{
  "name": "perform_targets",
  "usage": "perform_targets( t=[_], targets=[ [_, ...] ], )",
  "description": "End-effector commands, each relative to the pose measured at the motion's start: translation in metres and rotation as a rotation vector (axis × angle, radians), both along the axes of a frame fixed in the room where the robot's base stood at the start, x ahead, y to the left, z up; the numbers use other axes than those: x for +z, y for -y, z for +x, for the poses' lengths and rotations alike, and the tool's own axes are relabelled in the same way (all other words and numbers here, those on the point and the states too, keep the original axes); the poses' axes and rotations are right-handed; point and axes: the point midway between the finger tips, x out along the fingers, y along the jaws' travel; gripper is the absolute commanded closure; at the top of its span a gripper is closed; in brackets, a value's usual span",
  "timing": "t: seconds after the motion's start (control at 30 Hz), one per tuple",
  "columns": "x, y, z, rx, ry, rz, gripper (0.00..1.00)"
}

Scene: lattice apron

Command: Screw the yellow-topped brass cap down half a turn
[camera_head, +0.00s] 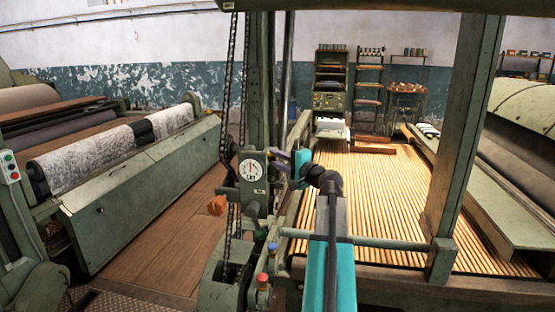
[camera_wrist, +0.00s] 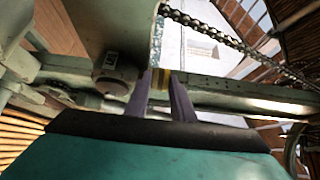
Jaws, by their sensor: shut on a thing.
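My gripper (camera_head: 274,155) is at the green machine post, beside the round white dial, with its fingers pointing left in the head view. In the wrist view my gripper (camera_wrist: 161,92) has its two dark fingers closed around a small yellow and brass piece, the yellow-topped brass cap (camera_wrist: 160,78). Only a narrow part of the cap shows between the fingers. In the head view I cannot make the cap out; the fingers and machine parts cover it. Its thread and seat are hidden.
A white dial (camera_head: 250,170) is just left of the fingers. A red-topped cap (camera_head: 262,279) and a blue-topped cap (camera_head: 272,248) sit lower on the machine. A chain (camera_wrist: 225,36) runs close by. An orange knob (camera_head: 217,205) and a horizontal bar (camera_head: 375,242) are near my arm.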

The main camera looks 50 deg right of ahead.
Motion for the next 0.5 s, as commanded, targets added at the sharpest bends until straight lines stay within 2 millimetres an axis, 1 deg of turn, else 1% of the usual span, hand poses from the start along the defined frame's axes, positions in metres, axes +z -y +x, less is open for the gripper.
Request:
perform_targets(
  t=[0.2,0.5],
  targets=[
    [-0.0001,-0.0009,-0.0006,-0.049,0.0,-0.002,1.0],
    [-0.0001,0.0006,-0.0005,-0.064,0.0,-0.002,1.0]
  ],
)
